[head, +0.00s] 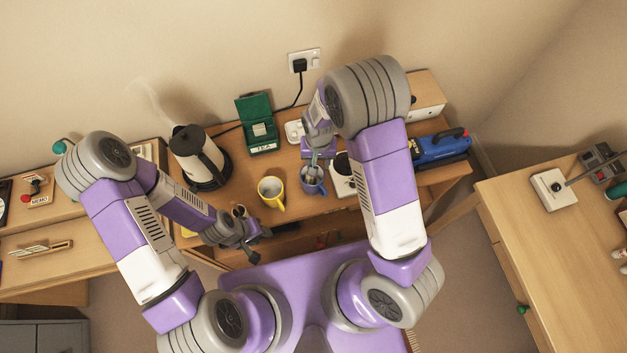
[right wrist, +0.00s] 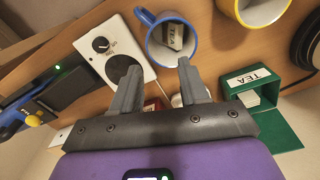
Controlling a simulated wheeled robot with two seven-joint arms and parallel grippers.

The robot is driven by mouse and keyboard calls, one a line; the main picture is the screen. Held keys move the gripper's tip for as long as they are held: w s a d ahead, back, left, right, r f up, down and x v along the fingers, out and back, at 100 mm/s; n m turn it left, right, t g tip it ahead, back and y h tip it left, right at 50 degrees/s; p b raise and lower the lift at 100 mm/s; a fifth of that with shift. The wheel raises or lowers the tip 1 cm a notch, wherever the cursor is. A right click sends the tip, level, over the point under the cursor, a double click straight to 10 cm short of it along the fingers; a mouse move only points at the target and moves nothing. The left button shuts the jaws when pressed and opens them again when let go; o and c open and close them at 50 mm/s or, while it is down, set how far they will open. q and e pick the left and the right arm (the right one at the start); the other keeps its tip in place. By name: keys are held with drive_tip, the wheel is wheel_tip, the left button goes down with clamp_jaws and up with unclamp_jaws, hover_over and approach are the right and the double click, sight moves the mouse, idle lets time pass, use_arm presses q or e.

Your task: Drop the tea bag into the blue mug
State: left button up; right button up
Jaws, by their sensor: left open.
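The blue mug (head: 315,188) stands upright on the desk, right of the yellow mug; it also shows in the right wrist view (right wrist: 151,50), with a white inside. The tea bag, with its TEA tag (right wrist: 176,36), lies inside the blue mug in the right wrist view. My right gripper (right wrist: 157,73) has its fingers apart with nothing between them, near the blue mug's rim. In the head view, its fingers are just above the mug. My left gripper (head: 255,245) is open and empty near the desk's front edge, left of and nearer than the mugs.
A yellow mug (head: 271,193) stands left of the blue mug. A green TEA box (head: 258,124) with its lid up stands behind. A kettle (head: 198,157) is at the left. A white device with a dial (right wrist: 113,47) is beside the blue mug. Blue equipment (head: 440,148) sits further right.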

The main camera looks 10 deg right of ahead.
drive_tip(key=shift+r, duration=0.1)
wheel_tip(320, 180, up, 8)
drive_tip(key=shift+f, duration=0.25)
drive_tip(key=shift+f, duration=0.1)
idle(0.5)
